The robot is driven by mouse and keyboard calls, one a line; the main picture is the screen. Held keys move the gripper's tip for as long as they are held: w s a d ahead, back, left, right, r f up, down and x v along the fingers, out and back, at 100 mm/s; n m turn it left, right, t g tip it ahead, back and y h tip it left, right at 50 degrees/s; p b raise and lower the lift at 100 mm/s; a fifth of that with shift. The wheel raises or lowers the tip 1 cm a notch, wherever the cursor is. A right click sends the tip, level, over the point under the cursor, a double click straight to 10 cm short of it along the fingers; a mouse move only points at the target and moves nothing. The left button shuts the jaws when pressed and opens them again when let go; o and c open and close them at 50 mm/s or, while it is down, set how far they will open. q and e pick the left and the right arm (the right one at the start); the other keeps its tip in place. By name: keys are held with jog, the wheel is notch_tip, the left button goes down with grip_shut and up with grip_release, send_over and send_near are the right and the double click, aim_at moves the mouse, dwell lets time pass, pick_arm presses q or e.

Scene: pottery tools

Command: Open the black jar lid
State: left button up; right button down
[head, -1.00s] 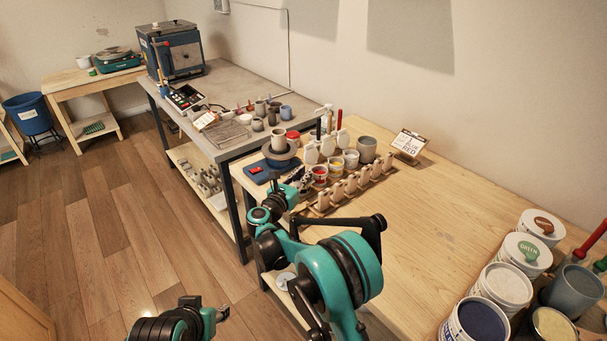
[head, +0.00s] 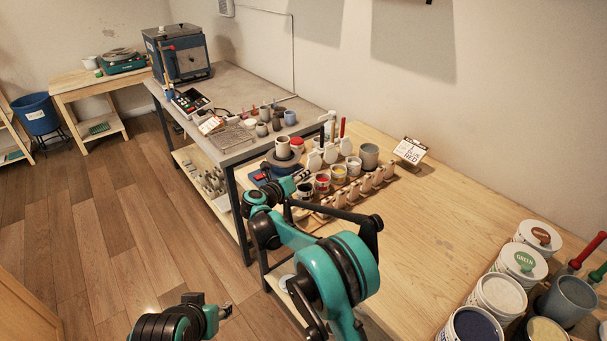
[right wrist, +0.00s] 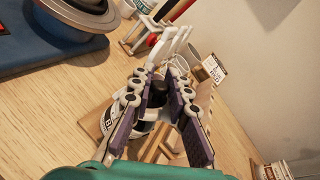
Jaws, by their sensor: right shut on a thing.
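My right gripper (right wrist: 155,98) is shut on the black jar lid (right wrist: 158,88), a dark knob-like piece between its purple, padded fingers. The black jar (head: 306,189), white with dark at its top, stands at the left end of the row of paint jars; in the right wrist view its white, lettered side shows below the fingers. The fingers hide much of it, so I cannot tell whether the lid is clear of the rim. In the head view my right gripper (head: 301,176) is small, at the black jar. My left arm's end (head: 222,312) is low in the picture; its fingers are unclear.
A red jar (head: 322,183) and a yellow one (head: 339,174) stand close beside the black jar. A wooden rack (head: 350,194) lies in front. The table's middle is clear; large tubs (head: 500,296) stand at right.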

dwell(0.4)
jog(key=c, duration=1.5)
grip_release()
jog(key=shift+w, duration=0.1)
jog(key=shift+o, duration=0.2)
jog(key=v, duration=1.2)
jog(key=shift+r, duration=0.1)
